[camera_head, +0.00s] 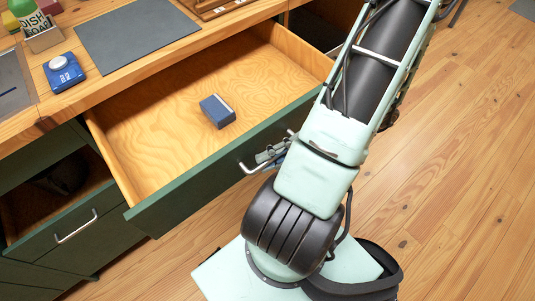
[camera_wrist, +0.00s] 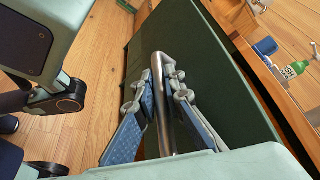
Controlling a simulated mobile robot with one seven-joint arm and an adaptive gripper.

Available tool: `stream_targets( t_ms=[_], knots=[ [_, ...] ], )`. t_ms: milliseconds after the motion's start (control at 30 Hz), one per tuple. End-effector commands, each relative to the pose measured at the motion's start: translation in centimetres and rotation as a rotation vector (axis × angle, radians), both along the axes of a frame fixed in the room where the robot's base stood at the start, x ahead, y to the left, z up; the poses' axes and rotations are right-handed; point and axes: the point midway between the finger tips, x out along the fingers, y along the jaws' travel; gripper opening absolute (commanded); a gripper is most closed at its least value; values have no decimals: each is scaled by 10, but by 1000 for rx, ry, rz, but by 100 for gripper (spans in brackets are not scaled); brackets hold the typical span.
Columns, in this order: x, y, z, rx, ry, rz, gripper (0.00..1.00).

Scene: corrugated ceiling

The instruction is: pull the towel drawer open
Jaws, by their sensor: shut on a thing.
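The green-fronted drawer (camera_head: 180,199) stands pulled well out from the wooden counter, its pale wood interior open to view. Its dark green front (camera_wrist: 200,55) also fills the middle of the wrist view. The metal bar handle (camera_wrist: 158,66) runs between the blue-padded fingers of my gripper (camera_wrist: 166,105), which is shut on it. In the head view my gripper (camera_head: 272,153) is at the right part of the drawer front, mostly hidden by my arm. Inside the drawer lies a small blue box (camera_head: 218,111). No towel shows in the drawer.
Another drawer with a handle (camera_head: 76,227) is at lower left. The plank floor (camera_head: 460,150) at right is clear.

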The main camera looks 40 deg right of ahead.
Motion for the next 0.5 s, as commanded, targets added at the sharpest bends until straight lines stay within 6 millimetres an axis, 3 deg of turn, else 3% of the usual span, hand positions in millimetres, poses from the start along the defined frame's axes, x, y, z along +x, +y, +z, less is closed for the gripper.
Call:
stream_targets(
  t_ms=[133, 167, 233, 500],
  knots=[
    [0, -1, 0, -2, 0, -2, 0],
    [1, -1, 0, -2, 0, -2, 11],
    [1, -1, 0, -2, 0, -2, 17],
    [0, -1, 0, -1, 0, -2, 17]
  ],
)
